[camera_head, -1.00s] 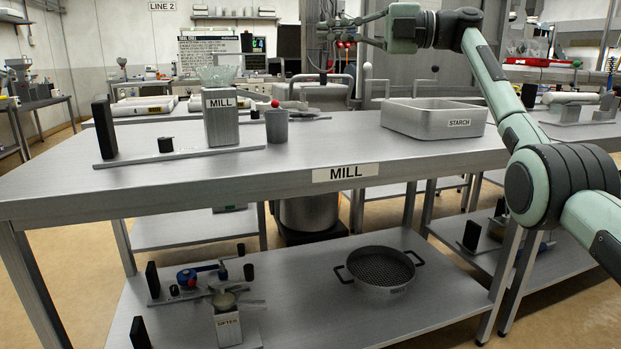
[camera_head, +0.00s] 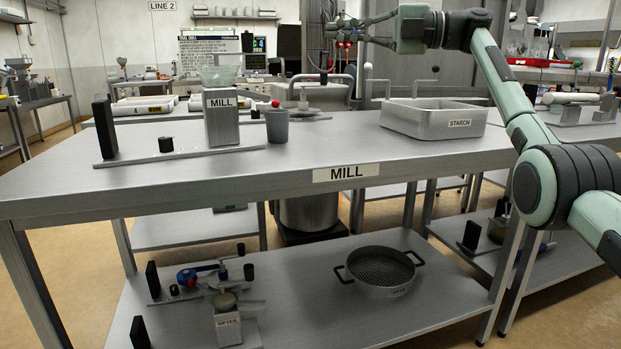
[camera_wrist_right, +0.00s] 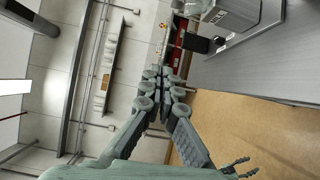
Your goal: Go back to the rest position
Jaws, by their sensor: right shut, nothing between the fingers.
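My right gripper (camera_head: 343,31) is raised above the far side of the mill table, in front of the grey cabinets, pointing left. Its fingers are shut and empty. In the right wrist view, the same fingers (camera_wrist_right: 166,78) lie close together with nothing between them. A small dark gripper-like shape (camera_wrist_right: 238,167) shows at the bottom right of that view, probably my left gripper; it is too small to tell its state. The left gripper is not in the head view.
The mill table (camera_head: 250,180) carries the mill (camera_head: 222,125), a grey cup (camera_head: 277,126) and the starch tray (camera_head: 430,122). The lower shelf holds a sifter (camera_head: 228,327) and a round sieve pan (camera_head: 381,272). The table's front middle is clear.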

